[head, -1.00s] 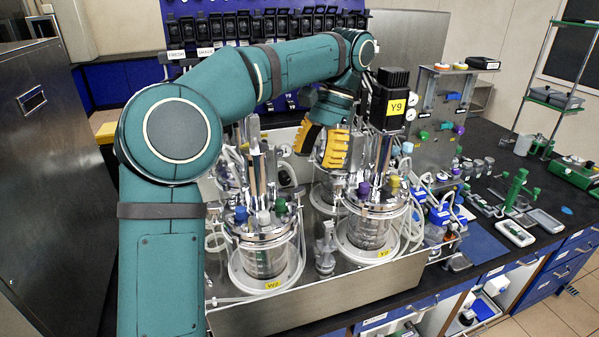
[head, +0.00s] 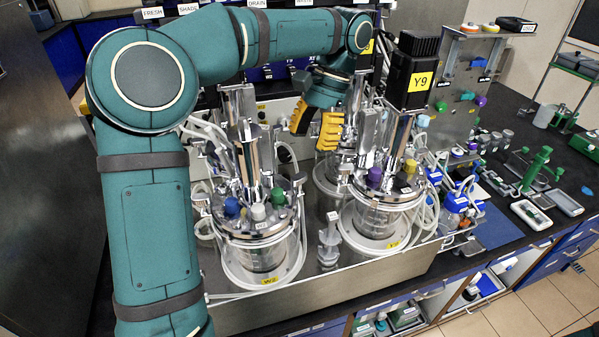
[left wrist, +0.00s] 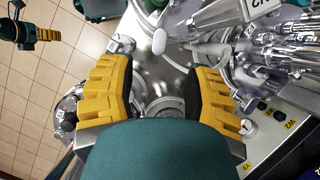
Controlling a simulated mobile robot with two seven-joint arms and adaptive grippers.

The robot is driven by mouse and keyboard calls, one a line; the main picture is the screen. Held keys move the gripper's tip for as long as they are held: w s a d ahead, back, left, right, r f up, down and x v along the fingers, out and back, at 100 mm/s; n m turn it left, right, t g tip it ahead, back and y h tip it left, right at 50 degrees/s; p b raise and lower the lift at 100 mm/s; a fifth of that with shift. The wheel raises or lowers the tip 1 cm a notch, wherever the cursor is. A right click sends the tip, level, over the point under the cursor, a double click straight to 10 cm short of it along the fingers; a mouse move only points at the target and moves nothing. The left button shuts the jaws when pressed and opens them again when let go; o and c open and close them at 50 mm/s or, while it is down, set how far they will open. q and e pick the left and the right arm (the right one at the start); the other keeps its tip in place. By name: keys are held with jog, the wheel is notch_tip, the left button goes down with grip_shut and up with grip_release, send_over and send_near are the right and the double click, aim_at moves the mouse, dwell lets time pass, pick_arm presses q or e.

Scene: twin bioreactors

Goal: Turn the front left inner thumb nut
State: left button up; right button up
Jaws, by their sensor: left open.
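The front left vessel (head: 262,250) is a glass jar with a metal lid carrying blue, white and green caps. I cannot pick out its inner thumb nut among the shiny lid fittings. My left gripper (head: 317,124) is open and empty, above and behind the front vessels, between their upright columns. In the left wrist view its two yellow ribbed fingers (left wrist: 158,80) stand wide apart, with a metal surface and a round fitting (left wrist: 165,106) seen between them. My right gripper (left wrist: 38,35) appears small at the upper left of that view, over the floor; its jaw state is unclear.
The front right vessel (head: 375,222) has purple and yellow caps, with a black motor (head: 414,70) marked Y9 above. A clear fitting (head: 328,240) stands between the front vessels. The metal tray (head: 330,288) holds them. Tubing loops around the lids. Green apparatus (head: 535,168) stands at right.

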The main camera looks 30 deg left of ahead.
aim_at(299, 176)
pick_arm(q)
jog(key=x, duration=0.8)
jog(key=shift+f, duration=0.15)
jog(key=shift+c, duration=0.4)
grip_shut()
